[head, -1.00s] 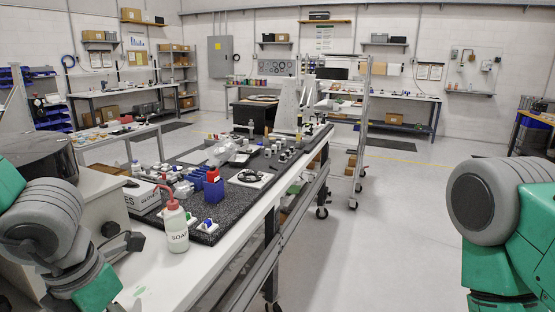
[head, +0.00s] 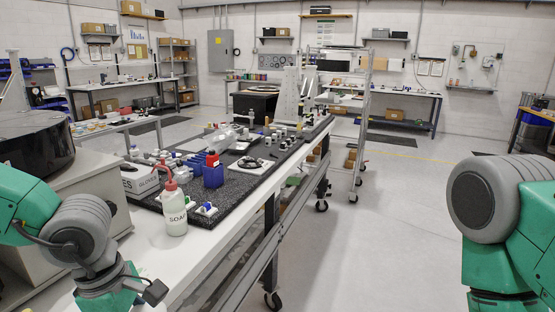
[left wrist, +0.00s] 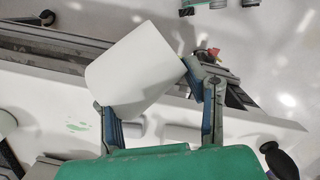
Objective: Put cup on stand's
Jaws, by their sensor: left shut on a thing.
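A plain white cup (left wrist: 135,65) is tilted between the fingers of my left gripper (left wrist: 146,86) in the left wrist view. The gripper is shut on it, with one finger at each side, above the white bench and its edge. In the head view my left arm enters at the lower left beside the bench, but its fingers and the cup are out of frame. My right arm shows at the right edge; its gripper is out of view. I cannot tell which thing is the stand.
Open floor (head: 390,225) lies right of the bench.

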